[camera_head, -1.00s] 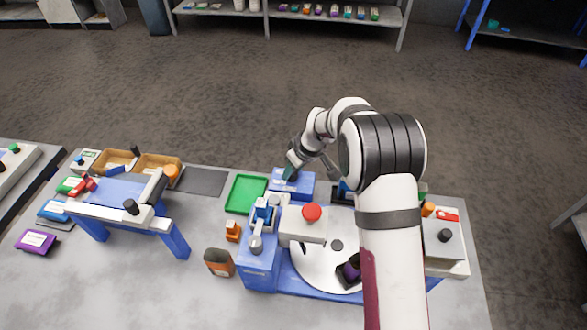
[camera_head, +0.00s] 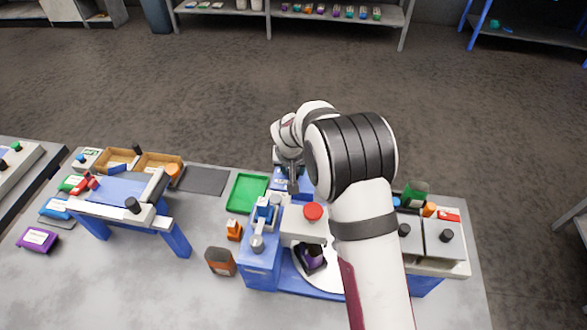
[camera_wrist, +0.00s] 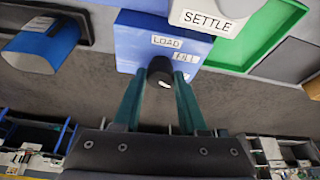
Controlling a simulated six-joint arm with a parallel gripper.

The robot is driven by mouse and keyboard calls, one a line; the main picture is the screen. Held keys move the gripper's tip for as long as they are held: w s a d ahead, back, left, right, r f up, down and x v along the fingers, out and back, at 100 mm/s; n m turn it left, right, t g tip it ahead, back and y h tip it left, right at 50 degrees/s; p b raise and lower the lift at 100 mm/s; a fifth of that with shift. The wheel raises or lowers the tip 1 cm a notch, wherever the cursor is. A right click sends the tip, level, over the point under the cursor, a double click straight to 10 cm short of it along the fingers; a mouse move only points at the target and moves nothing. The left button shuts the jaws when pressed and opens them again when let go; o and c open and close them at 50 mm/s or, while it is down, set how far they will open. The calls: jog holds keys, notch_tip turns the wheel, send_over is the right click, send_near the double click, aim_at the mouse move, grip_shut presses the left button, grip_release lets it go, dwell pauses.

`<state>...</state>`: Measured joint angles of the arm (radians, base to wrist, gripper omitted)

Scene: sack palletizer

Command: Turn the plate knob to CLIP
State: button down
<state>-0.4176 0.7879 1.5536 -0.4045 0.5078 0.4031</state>
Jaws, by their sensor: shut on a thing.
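The plate knob (camera_wrist: 160,70) is a dark knob on a blue box (camera_wrist: 135,42), in the wrist view. LOAD (camera_wrist: 167,41) and FILL (camera_wrist: 187,58) labels sit beside it; no CLIP label is readable. My gripper (camera_wrist: 160,88) has its two teal fingers on either side of the knob, shut on it. A pale mark shows on the knob's lower part, but which label it points to I cannot tell. In the head view my gripper (camera_head: 291,186) is at the blue box behind the round plate (camera_head: 308,278), and the knob is hidden there.
A dark pot with purple contents (camera_head: 312,256) sits on the plate. A red button (camera_head: 313,211) tops a white housing beside my arm. A green tray (camera_head: 246,193) lies left of the box. A SETTLE label (camera_wrist: 208,20) is close to the fingers in the wrist view.

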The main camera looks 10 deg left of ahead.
jog(key=shift+m, duration=0.4)
jog(key=shift+c, duration=2.2)
grip_release()
jog(key=shift+r, duration=0.1)
jog(key=v, duration=1.5)
jog(key=shift+s+a+r, duration=0.15)
jog(key=shift+s+r, duration=0.05)
jog(key=shift+r, duration=0.05)
